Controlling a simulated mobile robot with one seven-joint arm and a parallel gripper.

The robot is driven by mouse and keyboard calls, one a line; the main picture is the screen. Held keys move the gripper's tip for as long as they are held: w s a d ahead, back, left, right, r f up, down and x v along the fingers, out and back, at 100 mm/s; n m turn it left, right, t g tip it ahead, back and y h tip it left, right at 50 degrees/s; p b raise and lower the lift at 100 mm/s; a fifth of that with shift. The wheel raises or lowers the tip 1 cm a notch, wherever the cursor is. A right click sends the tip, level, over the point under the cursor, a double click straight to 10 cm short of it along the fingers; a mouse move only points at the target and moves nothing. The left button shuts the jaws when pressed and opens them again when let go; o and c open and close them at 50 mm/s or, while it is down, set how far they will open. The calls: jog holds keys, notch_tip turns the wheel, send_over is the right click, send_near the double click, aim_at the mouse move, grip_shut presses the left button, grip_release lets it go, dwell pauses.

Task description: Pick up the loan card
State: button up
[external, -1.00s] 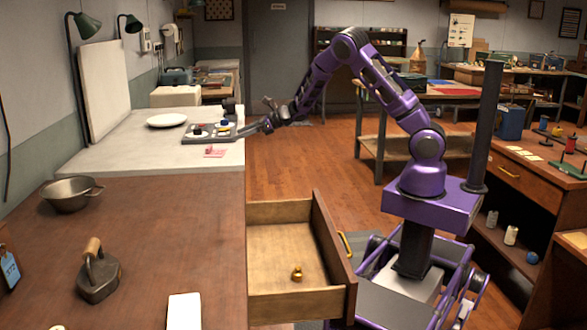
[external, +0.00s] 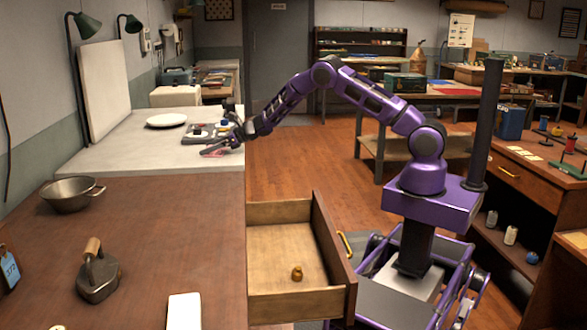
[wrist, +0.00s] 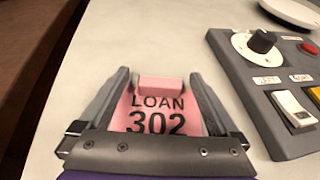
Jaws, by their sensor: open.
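The loan card is pink, with "LOAN 302" in dark print and a raised pink block at its far end. In the wrist view the loan card (wrist: 155,113) lies on the pale counter between the two fingers of my gripper (wrist: 160,80). My gripper is open, with a finger on each side of the card. The gripper's body hides the card's near part. In the external view my gripper (external: 210,147) is low over the counter, and a pink bit of the card (external: 213,154) shows beneath it.
A grey control panel (wrist: 235,70) with a dial, switches and buttons sits close to the right of my gripper in the wrist view. A white plate (external: 166,121) lies farther back. An open drawer (external: 280,211) with a brass object (external: 297,273) juts from the brown counter.

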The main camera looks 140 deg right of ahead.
jog(key=shift+w+d, duration=0.1)
jog(key=shift+d, duration=0.05)
jog(key=c, duration=1.4)
